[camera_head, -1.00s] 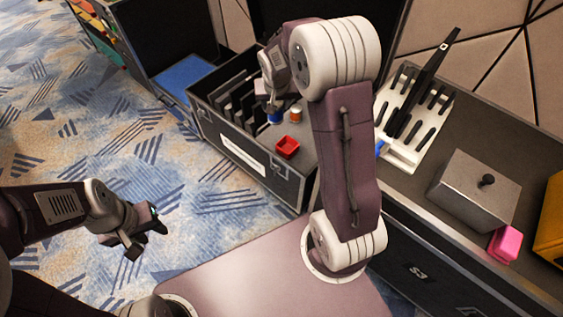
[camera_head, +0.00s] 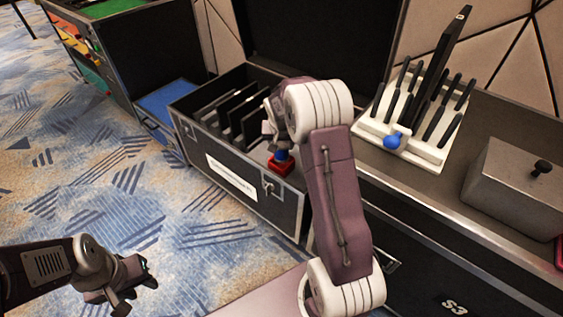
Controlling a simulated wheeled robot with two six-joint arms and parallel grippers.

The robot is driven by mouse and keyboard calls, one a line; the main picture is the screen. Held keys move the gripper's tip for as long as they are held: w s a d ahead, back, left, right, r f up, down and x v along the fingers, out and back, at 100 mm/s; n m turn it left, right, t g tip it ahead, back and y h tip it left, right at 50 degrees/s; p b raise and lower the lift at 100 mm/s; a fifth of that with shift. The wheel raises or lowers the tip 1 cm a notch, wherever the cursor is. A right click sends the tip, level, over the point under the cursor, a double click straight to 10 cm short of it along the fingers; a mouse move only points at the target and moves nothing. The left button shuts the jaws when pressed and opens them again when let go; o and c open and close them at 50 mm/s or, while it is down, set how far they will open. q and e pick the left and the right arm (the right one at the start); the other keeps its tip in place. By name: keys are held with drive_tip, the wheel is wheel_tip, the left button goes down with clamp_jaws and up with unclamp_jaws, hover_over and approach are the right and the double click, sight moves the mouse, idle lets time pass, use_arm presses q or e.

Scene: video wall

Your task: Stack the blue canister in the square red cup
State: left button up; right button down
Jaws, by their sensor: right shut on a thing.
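The blue canister (camera_head: 281,154) is upright under my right gripper (camera_head: 279,142), which is shut on it. My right arm hides the area just right of the cup. My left gripper (camera_head: 132,289) is open and empty over the carpet at lower left.
The open black case (camera_head: 236,187) has slotted dividers behind the cup. A white rack (camera_head: 428,150) with black devices and a blue round object (camera_head: 392,141) stands right of my arm. A grey lidded box (camera_head: 513,190) is at far right.

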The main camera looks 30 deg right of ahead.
sight(281, 154)
drive_tip(key=shift+f+b, duration=1.6)
drive_tip(key=shift+f, duration=1.25)
drive_tip(key=c, duration=0.6)
unclamp_jaws()
drive_tip(key=shift+c, duration=0.2)
drive_tip(key=shift+r, duration=0.3)
drive_tip(key=p+v, duration=0.5)
drive_tip(key=v, duration=0.6)
drive_tip(key=shift+r+p, duration=0.15)
drive_tip(key=shift+p, duration=0.2)
drive_tip(key=s+a+f+n+g+y, duration=0.1)
drive_tip(key=s+a+n, duration=0.1)
drive_tip(key=s+a, duration=0.2)
drive_tip(key=s+a+n, duration=0.2)
drive_tip(key=s+a, duration=0.2)
drive_tip(key=s, duration=0.6)
drive_tip(key=s+a+f+n+g+y, duration=0.1)
drive_tip(key=s+a+n, duration=0.1)
drive_tip(key=s+a, duration=0.3)
drive_tip(key=s, duration=0.2)
drive_tip(key=shift+s+f+g+y, duration=0.25)
drive_tip(key=shift+f+g+y, duration=0.05)
drive_tip(key=shift+f, duration=0.1)
drive_tip(key=shift+r, duration=0.1)
